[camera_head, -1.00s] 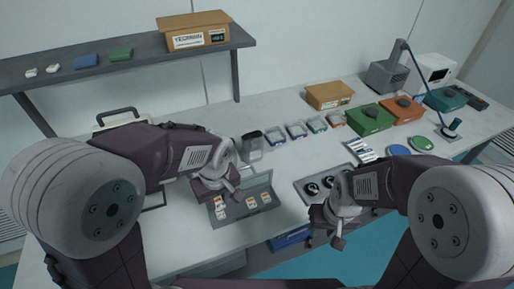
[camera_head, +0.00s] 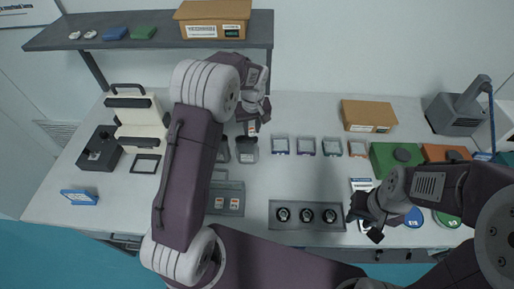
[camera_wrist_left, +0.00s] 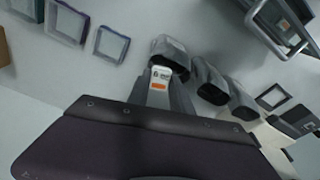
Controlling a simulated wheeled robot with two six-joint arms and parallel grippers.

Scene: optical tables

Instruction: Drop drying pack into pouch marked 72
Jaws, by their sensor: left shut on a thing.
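My left gripper (camera_head: 252,122) is shut on a small white drying pack (camera_head: 252,129) with an orange label. In the left wrist view the drying pack (camera_wrist_left: 159,79) overlaps the nearest dark grey pouch (camera_wrist_left: 172,48); whether it is above or beside it is unclear. Two more pouches (camera_wrist_left: 209,82) (camera_wrist_left: 242,103) follow in a row. In the head view one pouch (camera_head: 247,152) stands just below the pack in the picture, another (camera_head: 223,153) is beside it, partly behind my arm. No pouch number is legible. My right gripper (camera_head: 368,220) hangs by the front edge; its jaws are unclear.
A grey tray (camera_head: 226,185) holds more drying packs, partly behind my left arm. Several small framed trays (camera_head: 305,146) stand right of the pouches. A tray with black round parts (camera_head: 307,226) lies in front. The shelf (camera_head: 150,42) overhangs the back left.

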